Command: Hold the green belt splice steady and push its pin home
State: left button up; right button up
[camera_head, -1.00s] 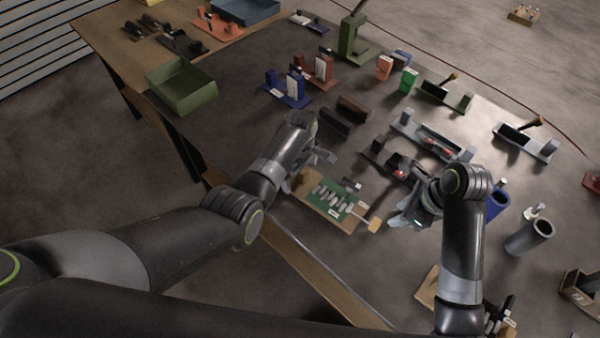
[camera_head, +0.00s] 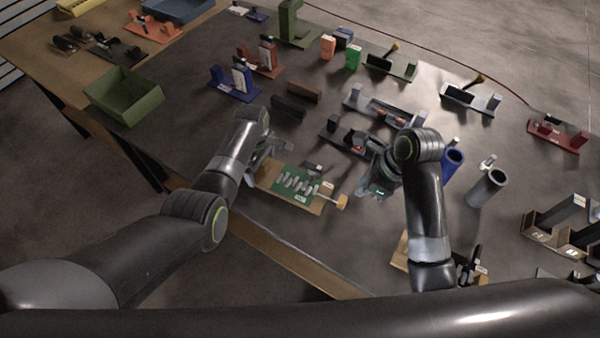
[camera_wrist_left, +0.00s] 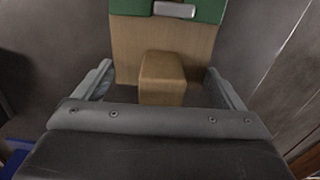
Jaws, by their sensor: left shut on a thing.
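The green belt splice (camera_head: 294,183) lies on a wooden board (camera_head: 268,178) near the table's front edge, with several grey metal pieces across it. A tan block (camera_head: 342,202) on a thin rod sticks out at its right end; I take it for the pin's handle. My left gripper (camera_head: 262,158) is at the board's left end. In the left wrist view its fingers (camera_wrist_left: 160,80) are at the two sides of the wooden board (camera_wrist_left: 128,50), with a wooden block (camera_wrist_left: 163,75) between them. My right gripper (camera_head: 376,188) hangs just right of the tan block, apparently empty; its opening is unclear.
Dark grey fixtures (camera_head: 343,138) stand just behind the splice. Blue (camera_head: 453,162) and grey (camera_head: 487,187) tubes stand to the right. A green bin (camera_head: 124,97) is at the far left. A small wooden piece with dark parts (camera_head: 470,266) lies at the front right.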

grip_shut()
jog(key=s+d+f+m+t+y, duration=0.1)
jog(key=s+d+y, duration=0.3)
jog(key=d, duration=0.5)
jog(key=shift+s+d+f+t, duration=0.25)
jog(key=shift+s+f+t, duration=0.4)
jog(key=shift+s+t, duration=0.25)
